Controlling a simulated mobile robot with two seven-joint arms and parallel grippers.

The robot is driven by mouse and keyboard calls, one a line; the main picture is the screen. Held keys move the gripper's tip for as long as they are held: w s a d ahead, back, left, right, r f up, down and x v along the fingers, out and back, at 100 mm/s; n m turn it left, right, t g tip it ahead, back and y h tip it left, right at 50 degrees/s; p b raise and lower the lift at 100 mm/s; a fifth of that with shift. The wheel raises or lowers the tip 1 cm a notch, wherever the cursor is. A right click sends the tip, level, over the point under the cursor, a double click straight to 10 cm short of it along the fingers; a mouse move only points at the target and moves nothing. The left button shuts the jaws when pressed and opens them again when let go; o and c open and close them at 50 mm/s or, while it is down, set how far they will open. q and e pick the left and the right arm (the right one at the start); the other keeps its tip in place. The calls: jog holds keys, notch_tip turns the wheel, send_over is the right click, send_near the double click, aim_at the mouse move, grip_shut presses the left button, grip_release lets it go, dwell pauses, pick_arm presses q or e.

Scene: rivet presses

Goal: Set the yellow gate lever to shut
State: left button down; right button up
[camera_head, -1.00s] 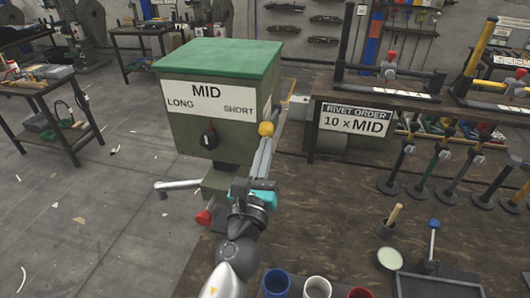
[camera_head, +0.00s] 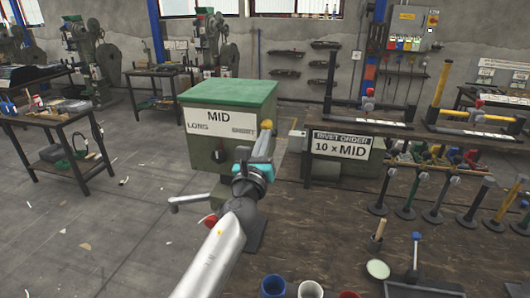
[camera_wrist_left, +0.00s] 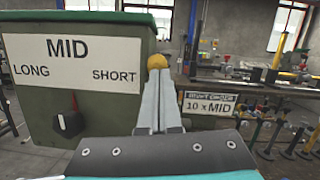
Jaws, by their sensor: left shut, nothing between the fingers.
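The yellow knob (camera_head: 267,124) of the gate lever shows at the right front of the green bin (camera_head: 207,153). In the left wrist view the yellow knob (camera_wrist_left: 157,61) sits right at the tips of my left gripper (camera_wrist_left: 157,85). The fingers are shut with nothing between them. They hide the lever below the knob, and I cannot tell whether they touch it. In the head view my left gripper (camera_head: 262,143) points up at the knob from the front. My right gripper is not in view.
The bin front has a MID, LONG, SHORT label (camera_head: 218,122) and a black selector knob (camera_head: 218,155). A grey crank (camera_head: 187,200) and red knob (camera_head: 210,221) are below. A rivet order sign (camera_head: 340,145) hangs to the right. Cups (camera_head: 272,287) stand at the bottom edge.

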jog(key=shift+w+r, duration=0.15)
jog(key=shift+w, duration=0.15)
